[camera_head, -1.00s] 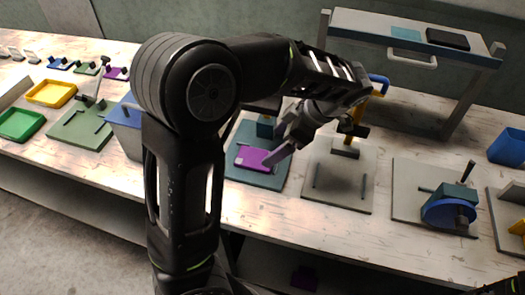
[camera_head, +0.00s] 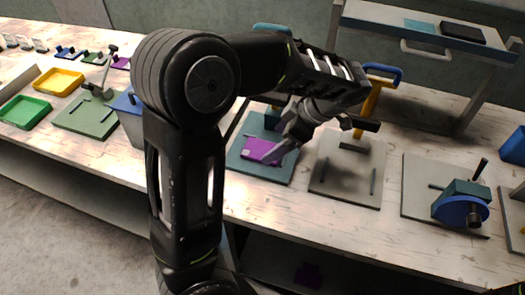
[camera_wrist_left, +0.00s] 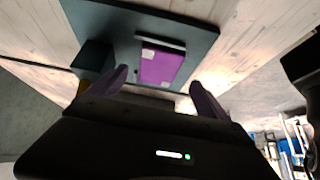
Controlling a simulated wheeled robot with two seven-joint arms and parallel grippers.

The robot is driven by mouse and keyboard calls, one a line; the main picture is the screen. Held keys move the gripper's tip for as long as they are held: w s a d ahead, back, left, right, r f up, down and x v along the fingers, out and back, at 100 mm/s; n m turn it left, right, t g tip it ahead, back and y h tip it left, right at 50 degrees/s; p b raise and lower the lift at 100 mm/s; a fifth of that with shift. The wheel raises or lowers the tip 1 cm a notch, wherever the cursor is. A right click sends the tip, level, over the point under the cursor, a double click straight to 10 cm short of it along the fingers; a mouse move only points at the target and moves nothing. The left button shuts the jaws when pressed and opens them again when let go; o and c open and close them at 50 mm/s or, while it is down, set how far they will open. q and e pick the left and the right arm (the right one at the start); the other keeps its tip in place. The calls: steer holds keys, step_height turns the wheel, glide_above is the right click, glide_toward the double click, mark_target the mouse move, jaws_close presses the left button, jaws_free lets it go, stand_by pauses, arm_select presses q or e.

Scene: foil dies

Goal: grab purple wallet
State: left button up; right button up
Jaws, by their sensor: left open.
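The purple wallet (camera_head: 262,151) lies flat on a teal base plate (camera_head: 240,166) in the middle of the workbench. It also shows in the left wrist view (camera_wrist_left: 160,66), with a pale patch near its edge. My left gripper (camera_head: 284,158) is open, and its fingers are at the wallet's right side in the head view, partly covering it. In the left wrist view the two fingertips (camera_wrist_left: 158,82) stand apart with the wallet beyond the gap between them. I cannot tell whether a finger touches it. My right gripper is not in view.
Right of the wallet is a grey plate (camera_head: 327,182) with a yellow-and-blue handled press (camera_head: 373,95). Further right is a plate with a blue round die (camera_head: 460,211). A raised shelf (camera_head: 400,32) stands behind. Green (camera_head: 25,111) and yellow (camera_head: 59,82) trays are at left.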

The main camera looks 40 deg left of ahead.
mark_target(264, 150)
arm_select(q)
steer(key=p+x, duration=0.1)
steer(key=x, duration=0.3)
steer(key=shift+a+f, duration=0.2)
steer(key=shift+a, duration=0.05)
steer(key=shift+c, duration=0.6)
steer(key=c, duration=1.4)
